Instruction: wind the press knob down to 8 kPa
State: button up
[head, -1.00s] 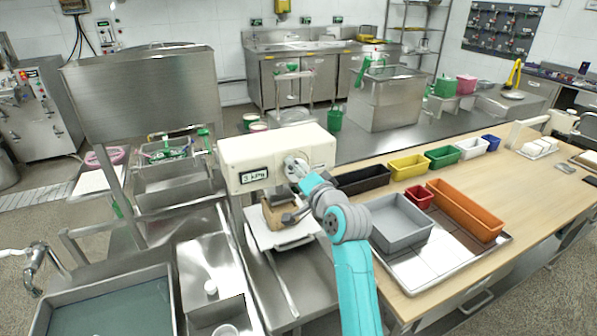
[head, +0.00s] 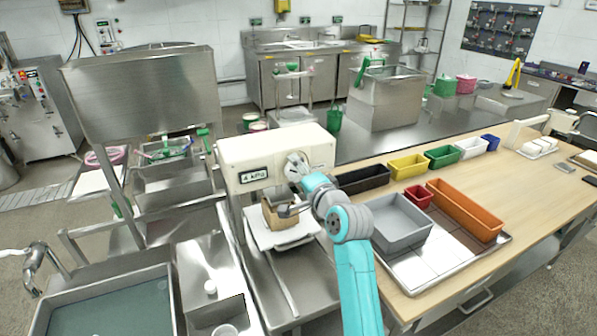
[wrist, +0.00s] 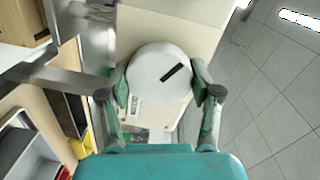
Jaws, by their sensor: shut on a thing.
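The press (head: 270,155) is a cream box with a small display (head: 253,175) on its front, which appears to read 4 kPa, though the digits are small. The press knob (wrist: 150,88) is a round white disc with a black mark, seen face-on in the wrist view. My gripper (wrist: 161,84) is shut on the knob, with one finger on each side of its rim. In the head view the knob is at the press's right end, partly hidden by my gripper (head: 297,170). A wooden box (head: 278,219) stands under the press on a white board (head: 262,240).
A grey tray (head: 401,222), an orange bin (head: 465,210) and a small red bin (head: 418,194) stand on the table right of my arm. A black bin (head: 362,180) sits close behind my gripper. A sink (head: 105,300) is at the lower left.

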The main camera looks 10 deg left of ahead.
jog(key=shift+f, duration=0.1)
jog(key=o, duration=1.1)
jog(key=shift+o, duration=0.2)
jog(key=v, duration=1.2)
